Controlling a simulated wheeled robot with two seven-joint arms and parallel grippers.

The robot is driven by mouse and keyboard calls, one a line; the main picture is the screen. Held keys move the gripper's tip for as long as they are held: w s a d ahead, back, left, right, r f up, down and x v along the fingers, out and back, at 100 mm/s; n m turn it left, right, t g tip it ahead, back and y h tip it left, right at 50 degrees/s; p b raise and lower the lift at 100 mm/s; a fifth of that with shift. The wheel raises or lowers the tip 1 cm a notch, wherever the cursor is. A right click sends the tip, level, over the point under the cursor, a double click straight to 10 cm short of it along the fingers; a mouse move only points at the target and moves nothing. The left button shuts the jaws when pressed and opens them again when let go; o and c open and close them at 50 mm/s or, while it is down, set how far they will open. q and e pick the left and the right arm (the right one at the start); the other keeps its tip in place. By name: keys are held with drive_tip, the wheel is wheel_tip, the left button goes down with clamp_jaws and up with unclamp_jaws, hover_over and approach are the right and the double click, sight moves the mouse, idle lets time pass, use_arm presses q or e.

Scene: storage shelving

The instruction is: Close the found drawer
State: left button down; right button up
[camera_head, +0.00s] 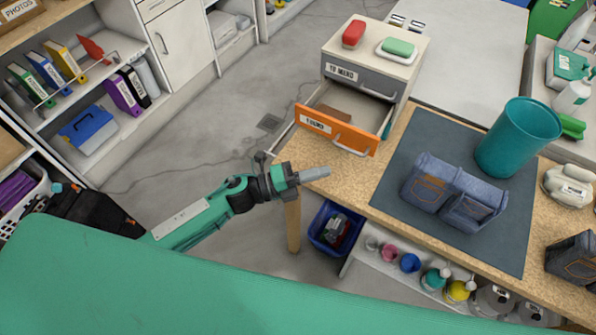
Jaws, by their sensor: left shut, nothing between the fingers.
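A small drawer cabinet (372,68) stands on the wooden table at the upper middle. Its lower drawer, with an orange front (337,128), is pulled open. The orange front has a label and a pale handle (352,142). An object lies inside the drawer (345,103), too small to name. The grey upper drawer (360,78) is shut. My left gripper (322,174) is shut and empty. In the picture it is just below the orange front, apart from it, near the table's left edge. My right gripper is not in view.
Folded jeans (452,192) and a teal bin (517,137) stand on a dark mat (400,195). A red item (354,33) and a green item (398,47) lie on the cabinet. A blue bin (335,228) stands below the table edge. Floor is clear at left.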

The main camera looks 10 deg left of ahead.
sight(343, 139)
use_arm(q)
drive_tip(key=w+d, duration=0.1)
drive_tip(key=w+d+p, duration=0.1)
drive_tip(key=w, duration=0.1)
drive_tip(key=w+d+r, duration=0.1)
drive_tip(key=shift+w, duration=0.3)
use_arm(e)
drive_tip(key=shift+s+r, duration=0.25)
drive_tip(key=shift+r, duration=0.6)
